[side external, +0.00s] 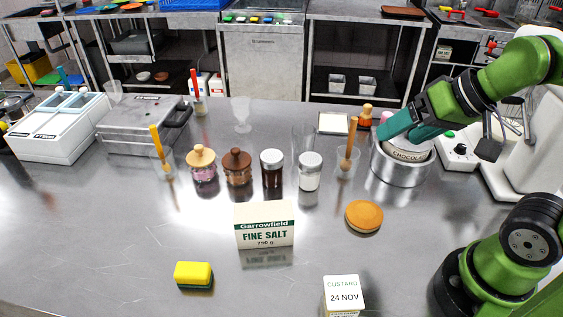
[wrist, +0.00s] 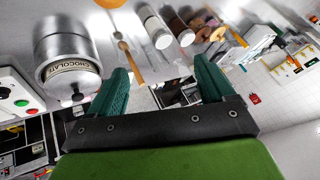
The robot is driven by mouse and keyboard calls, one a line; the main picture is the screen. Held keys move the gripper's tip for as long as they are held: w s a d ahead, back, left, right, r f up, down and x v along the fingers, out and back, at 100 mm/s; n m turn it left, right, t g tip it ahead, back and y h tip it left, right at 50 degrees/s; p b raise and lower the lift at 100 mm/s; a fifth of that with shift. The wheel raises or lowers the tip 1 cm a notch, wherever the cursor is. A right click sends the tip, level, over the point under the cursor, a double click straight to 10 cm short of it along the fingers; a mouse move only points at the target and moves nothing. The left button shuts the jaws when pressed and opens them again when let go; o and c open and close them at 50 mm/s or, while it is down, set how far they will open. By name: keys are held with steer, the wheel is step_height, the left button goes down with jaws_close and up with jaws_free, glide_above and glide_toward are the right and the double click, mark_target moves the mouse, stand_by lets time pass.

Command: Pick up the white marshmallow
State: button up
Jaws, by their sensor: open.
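I cannot make out a separate white marshmallow in either view. A clear jar with white contents (side external: 310,175) stands in the row of jars at mid-counter; I cannot tell what the white stuff is. My gripper (side external: 384,130) is at the right in the side view, level with the rim of the metal chocolate pot (side external: 400,170), which it partly covers. In the wrist view my gripper (wrist: 163,75) shows two teal fingers spread apart with nothing between them. The chocolate pot (wrist: 75,40) lies left of the fingers there.
A salt box (side external: 264,228), an orange-topped round item (side external: 364,217), a yellow sponge (side external: 194,274) and a custard box (side external: 343,293) stand in front. Glasses with orange-handled tools, such as one (side external: 347,165) beside the pot, are upright obstacles. The front left counter (side external: 90,235) is clear.

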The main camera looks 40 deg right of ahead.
steer(key=c, duration=0.4)
steer(key=shift+c, duration=0.2)
steer(key=w+d+f+m+g+h, duration=0.1)
steer(key=w+d+f+h, duration=0.3)
steer(key=d, duration=0.8)
steer(key=w+d+f+m+g+y, duration=0.15)
steer(key=w+d, duration=0.45)
steer(key=d, duration=0.7)
steer(key=w+d+f+m+g+h, duration=0.1)
steer(key=w+d+f+g+h, duration=0.3)
steer(key=d, duration=0.8)
steer(key=w+d+f, duration=0.1)
steer(key=w+f, duration=0.1)
steer(key=f, duration=0.2)
steer(key=w+d+f+t+y, duration=0.1)
steer(key=w+f, duration=0.1)
steer(key=f, duration=0.3)
steer(key=w+d+f+t, duration=0.1)
steer(key=w+d+f, duration=0.1)
steer(key=f, duration=0.3)
steer(key=shift+d+n+t, duration=0.1)
steer(key=shift+n+t, duration=0.15)
